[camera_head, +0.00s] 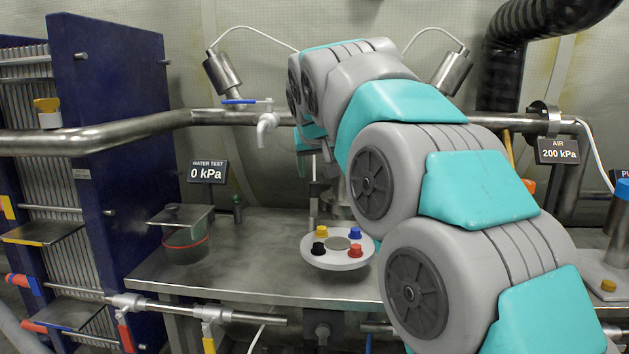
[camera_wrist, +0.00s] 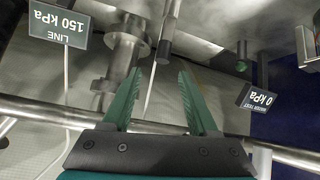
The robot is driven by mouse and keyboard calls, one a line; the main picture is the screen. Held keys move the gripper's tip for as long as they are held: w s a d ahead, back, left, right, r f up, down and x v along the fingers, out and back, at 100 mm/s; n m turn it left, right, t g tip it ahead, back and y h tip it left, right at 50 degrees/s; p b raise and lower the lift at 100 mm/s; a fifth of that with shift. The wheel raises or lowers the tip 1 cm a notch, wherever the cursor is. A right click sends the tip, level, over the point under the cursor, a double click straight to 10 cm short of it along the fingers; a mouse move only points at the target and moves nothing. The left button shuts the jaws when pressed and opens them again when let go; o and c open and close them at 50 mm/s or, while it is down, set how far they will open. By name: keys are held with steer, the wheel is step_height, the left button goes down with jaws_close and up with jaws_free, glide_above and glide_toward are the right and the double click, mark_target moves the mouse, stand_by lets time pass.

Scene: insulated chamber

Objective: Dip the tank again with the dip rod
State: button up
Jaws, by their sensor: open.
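My gripper (camera_wrist: 161,74) shows in the wrist view with its two teal fingers spread and nothing clearly held between them. A slim grey metal rod (camera_wrist: 169,32), possibly the dip rod, comes down from the top of that view and ends near the gap between the fingertips. I cannot tell whether it lies between the fingers or beyond them. In the head view a thin upright rod (camera_head: 313,190) stands above the bench, partly behind my arm. I cannot identify the tank for certain; my arm covers the bench's right side.
A steel bench (camera_head: 250,270) carries a lidded dark pot (camera_head: 185,247) and a round white tray (camera_head: 318,260) with coloured knobs. A thick pipe (camera_head: 110,138) with a blue-handled tap (camera_head: 266,128) crosses behind. A blue plate stack (camera_head: 110,170) stands left. The bench between pot and tray is clear.

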mark_target(314, 183)
steer(key=shift+m+g, duration=0.3)
steer(key=shift+m, duration=0.2)
steer(key=p+x, duration=0.1)
steer(key=x, duration=0.6)
steer(key=shift+w+a+f, duration=0.15)
steer(key=shift+w+f, duration=0.1)
steer(key=shift+f, duration=0.05)
jaws_close()
stand_by(0.9)
